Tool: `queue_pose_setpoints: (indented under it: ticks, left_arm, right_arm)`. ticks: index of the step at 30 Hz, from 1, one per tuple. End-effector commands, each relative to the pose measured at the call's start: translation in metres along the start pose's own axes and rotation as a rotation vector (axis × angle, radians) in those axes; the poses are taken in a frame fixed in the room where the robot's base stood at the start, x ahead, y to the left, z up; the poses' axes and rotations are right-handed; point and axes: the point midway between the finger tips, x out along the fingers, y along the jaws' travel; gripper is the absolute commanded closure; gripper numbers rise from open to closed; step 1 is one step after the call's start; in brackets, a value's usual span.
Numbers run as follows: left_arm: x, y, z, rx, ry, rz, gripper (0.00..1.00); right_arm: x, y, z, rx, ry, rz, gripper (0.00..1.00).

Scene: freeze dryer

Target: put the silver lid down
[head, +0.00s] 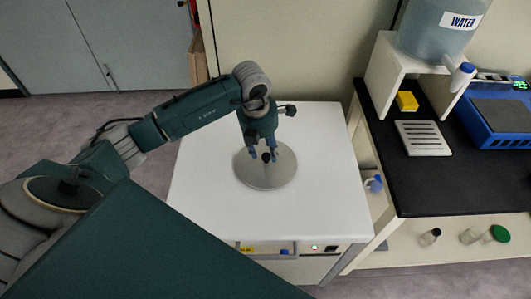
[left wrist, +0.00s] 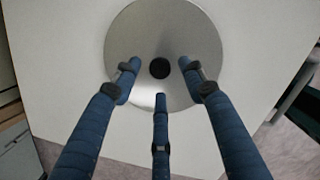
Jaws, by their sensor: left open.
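The silver lid (head: 265,174) is a round metal disc with a small black knob at its centre. It lies on the white top of the freeze dryer (head: 205,205). My left gripper (head: 262,156) is open and points down over the lid, its blue fingers around the black knob without visibly closing on it. In the left wrist view the lid (left wrist: 200,40) shows at top centre, with the three fingers of the left gripper (left wrist: 158,82) spread around the knob (left wrist: 159,68). My right gripper is not in view.
To the right is a black bench (head: 440,185) with a water tank (head: 440,35) on a white stand, a yellow block (head: 406,101), a slotted white tray (head: 423,138) and a blue device (head: 500,120). The white top around the lid is clear.

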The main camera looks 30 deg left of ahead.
Motion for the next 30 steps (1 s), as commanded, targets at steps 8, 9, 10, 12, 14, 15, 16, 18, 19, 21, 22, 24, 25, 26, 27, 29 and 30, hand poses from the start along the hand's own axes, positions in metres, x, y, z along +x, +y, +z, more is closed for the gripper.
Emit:
queue_pose_setpoints:
  ticks: [8, 9, 10, 12, 14, 15, 16, 18, 19, 21, 22, 24, 25, 26, 27, 29, 30]
  left_arm:
    - [-0.060, 0.001, 0.001, 0.001, -0.005, 0.003, 0.58]
    - [-0.067, 0.001, 0.001, 0.000, -0.005, 0.001, 0.58]
    - [-0.072, 0.001, 0.001, 0.000, -0.004, 0.002, 0.58]
    - [-0.082, 0.000, 0.001, 0.001, -0.004, 0.001, 0.58]
    - [-0.088, 0.000, 0.000, 0.000, -0.002, 0.001, 0.58]
    - [-0.091, 0.000, 0.000, 0.000, -0.001, 0.001, 0.58]
    - [-0.093, 0.000, 0.000, -0.001, -0.001, 0.001, 0.58]
    - [-0.095, 0.000, 0.000, -0.001, 0.000, 0.000, 0.58]
    - [-0.096, 0.000, 0.000, -0.001, 0.000, 0.000, 0.58]
    - [-0.096, 0.000, 0.000, -0.001, 0.001, 0.000, 0.58]
    - [-0.096, 0.000, 0.000, -0.001, 0.001, 0.000, 0.58]
    - [-0.096, 0.000, 0.000, -0.001, 0.001, 0.000, 0.58]
    - [-0.096, 0.000, 0.000, -0.001, 0.001, 0.000, 0.58]
    - [-0.096, 0.000, 0.000, -0.001, 0.001, 0.000, 0.58]
    - [-0.096, 0.000, 0.000, -0.001, 0.001, 0.000, 0.58]
    - [-0.096, 0.000, 0.000, 0.000, 0.001, 0.000, 0.58]
    - [-0.096, 0.000, 0.000, 0.000, 0.001, 0.000, 0.58]
  right_arm:
    - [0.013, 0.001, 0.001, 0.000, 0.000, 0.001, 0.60]
    - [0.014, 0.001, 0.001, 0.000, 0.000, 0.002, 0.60]
    - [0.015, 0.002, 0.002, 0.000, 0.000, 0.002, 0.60]
    - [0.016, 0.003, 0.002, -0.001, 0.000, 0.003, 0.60]
    - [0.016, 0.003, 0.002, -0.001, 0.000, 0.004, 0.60]
    - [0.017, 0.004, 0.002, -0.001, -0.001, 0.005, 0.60]
    - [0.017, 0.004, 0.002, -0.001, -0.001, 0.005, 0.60]
    - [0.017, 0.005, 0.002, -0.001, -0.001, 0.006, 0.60]
    - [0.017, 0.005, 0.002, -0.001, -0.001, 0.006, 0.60]
    - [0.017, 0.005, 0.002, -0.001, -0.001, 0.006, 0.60]
    - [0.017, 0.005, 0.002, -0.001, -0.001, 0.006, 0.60]
    - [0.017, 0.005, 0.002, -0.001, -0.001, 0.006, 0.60]
    - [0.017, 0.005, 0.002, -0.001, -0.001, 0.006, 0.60]
    - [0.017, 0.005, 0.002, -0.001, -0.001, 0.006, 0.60]
    - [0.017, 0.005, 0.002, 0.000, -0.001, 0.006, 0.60]
    - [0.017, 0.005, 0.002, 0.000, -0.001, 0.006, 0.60]
    - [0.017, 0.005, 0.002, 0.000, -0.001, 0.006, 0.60]
